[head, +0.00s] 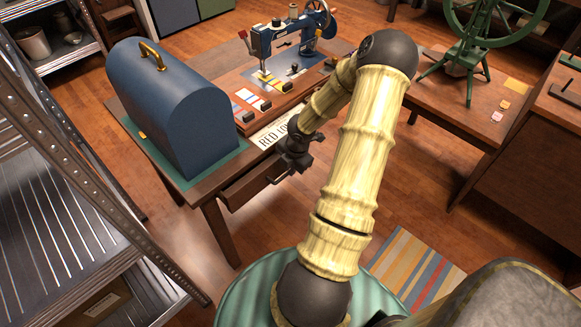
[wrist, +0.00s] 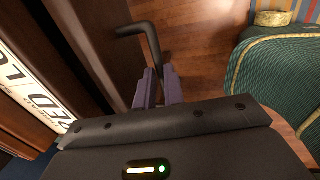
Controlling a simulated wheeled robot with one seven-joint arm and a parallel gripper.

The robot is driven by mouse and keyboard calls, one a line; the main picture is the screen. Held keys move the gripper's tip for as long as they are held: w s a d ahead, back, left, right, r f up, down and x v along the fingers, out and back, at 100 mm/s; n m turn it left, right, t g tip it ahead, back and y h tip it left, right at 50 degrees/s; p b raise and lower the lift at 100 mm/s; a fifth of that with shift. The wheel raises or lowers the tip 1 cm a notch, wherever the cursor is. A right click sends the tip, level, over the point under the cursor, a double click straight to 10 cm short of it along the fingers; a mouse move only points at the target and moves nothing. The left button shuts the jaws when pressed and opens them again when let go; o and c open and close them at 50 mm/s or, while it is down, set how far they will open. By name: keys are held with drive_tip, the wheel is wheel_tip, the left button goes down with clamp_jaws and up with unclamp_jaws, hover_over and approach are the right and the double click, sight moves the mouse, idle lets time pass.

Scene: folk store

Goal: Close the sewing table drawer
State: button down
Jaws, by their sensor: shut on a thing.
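The sewing table (head: 175,178) is a brown wooden table with a blue sewing machine (head: 285,40) at its far end. Its drawer (head: 245,188) stands partly pulled out from under the near edge of the top. The drawer's dark bar handle (wrist: 150,42) shows in the wrist view and runs down between my fingers. My gripper (wrist: 158,88) is shut on this handle. In the head view my gripper (head: 291,163) is at the drawer's front, below the table top's edge, and partly hides the drawer's right end.
A blue domed case (head: 180,100) stands on a green mat on the table's left end. A metal shelf (head: 50,210) is at the left. A table with a green wheel (head: 480,95) stands at the right. A striped rug (head: 410,270) lies on the open floor in front.

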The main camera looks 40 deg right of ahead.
drive_tip(key=shift+w, duration=0.1)
drive_tip(key=shift+w+a+r+p, duration=0.1)
drive_tip(key=shift+w+r+p, duration=0.05)
drive_tip(key=shift+w+p, duration=0.2)
drive_tip(key=w+p, duration=0.2)
drive_tip(key=w, duration=0.1)
drive_tip(key=shift+w, duration=0.15)
drive_tip(key=c, duration=1.5)
unclamp_jaws()
drive_tip(key=shift+a, duration=0.1)
